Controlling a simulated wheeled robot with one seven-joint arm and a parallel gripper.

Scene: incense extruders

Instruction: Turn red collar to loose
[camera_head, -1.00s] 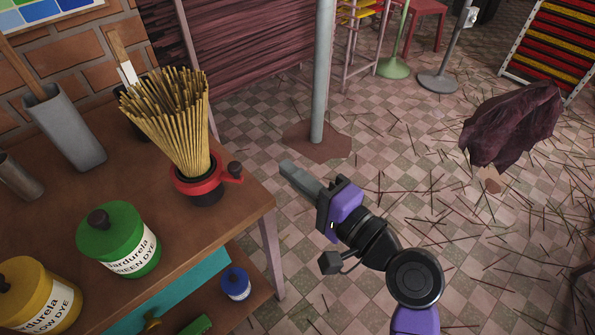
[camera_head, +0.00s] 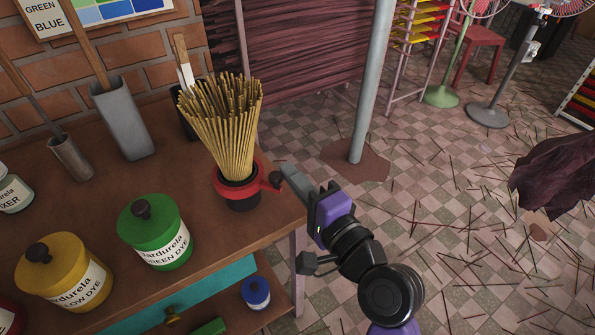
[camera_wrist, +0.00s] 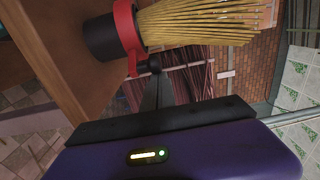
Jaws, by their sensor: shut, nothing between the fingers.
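The red collar (camera_head: 261,178) is a ring around a black cup (camera_head: 242,203) that holds a bundle of thin incense sticks (camera_head: 222,125). I cannot tell whether the fingertips touch the knob.
The brown table (camera_head: 190,190) bears a green dye jar (camera_head: 155,232), a yellow dye jar (camera_head: 63,272) and a grey holder (camera_head: 124,120). A blue-lidded jar (camera_head: 256,293) sits on a shelf below. A grey pole (camera_head: 371,90) stands behind my gripper. The littered floor at right is mostly free.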

